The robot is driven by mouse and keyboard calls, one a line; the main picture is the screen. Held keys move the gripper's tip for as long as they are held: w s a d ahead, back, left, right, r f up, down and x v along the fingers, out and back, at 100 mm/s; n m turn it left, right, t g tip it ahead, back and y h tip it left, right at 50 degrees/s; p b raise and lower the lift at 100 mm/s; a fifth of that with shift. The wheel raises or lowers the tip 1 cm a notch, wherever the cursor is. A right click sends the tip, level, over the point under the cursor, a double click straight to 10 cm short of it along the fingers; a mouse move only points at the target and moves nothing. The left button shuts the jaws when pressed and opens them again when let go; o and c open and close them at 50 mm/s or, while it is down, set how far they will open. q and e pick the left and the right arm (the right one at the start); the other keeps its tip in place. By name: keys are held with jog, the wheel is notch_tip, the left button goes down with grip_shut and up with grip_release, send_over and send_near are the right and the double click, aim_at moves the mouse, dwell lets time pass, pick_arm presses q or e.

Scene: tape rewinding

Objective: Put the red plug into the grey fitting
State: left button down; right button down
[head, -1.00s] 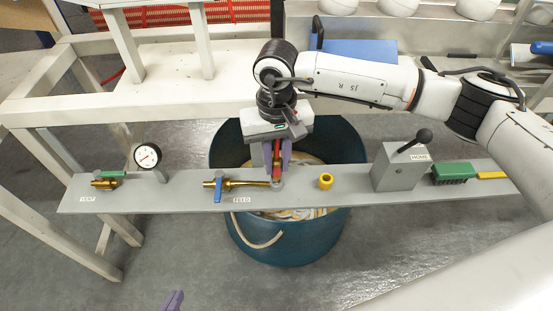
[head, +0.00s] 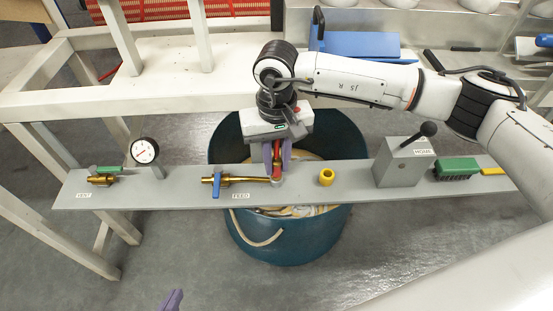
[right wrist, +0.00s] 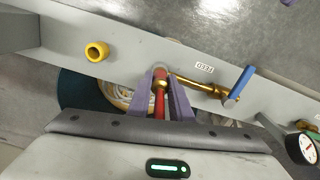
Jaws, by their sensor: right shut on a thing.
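My right gripper (head: 276,160) has purple fingers shut on the red plug (head: 276,153) from both sides, pointing down at the bench strip. In the right wrist view the red plug (right wrist: 160,105) lies between the fingers, with a brass part at its far end. The grey fitting (head: 278,181) sits at the end of the brass feed pipe. Of my left gripper (head: 172,300) only a purple fingertip shows at the bottom edge.
The grey strip (head: 347,187) carries a blue-handled valve (head: 217,183), a yellow ring (head: 327,177), a gauge (head: 145,151), a lever box (head: 402,165) and a green brush (head: 455,167). A teal bucket (head: 290,245) stands beneath. Floor in front is clear.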

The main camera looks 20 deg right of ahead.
pick_arm(q)
jog(key=shift+d+f, duration=0.1)
jog(key=shift+f, duration=0.85)
pick_arm(e)
jog(key=shift+f, duration=0.4)
jog(key=c, duration=1.5)
grip_release()
jog(key=shift+f, duration=0.1)
pick_arm(q)
notch_tip(320, 180, up, 4)
jog(key=shift+s+f+p, duration=0.1)
jog(key=shift+f+p, duration=0.05)
jog(key=shift+p, duration=0.7)
pick_arm(e)
notch_tip(320, 180, up, 11)
jog(key=shift+f, duration=0.1)
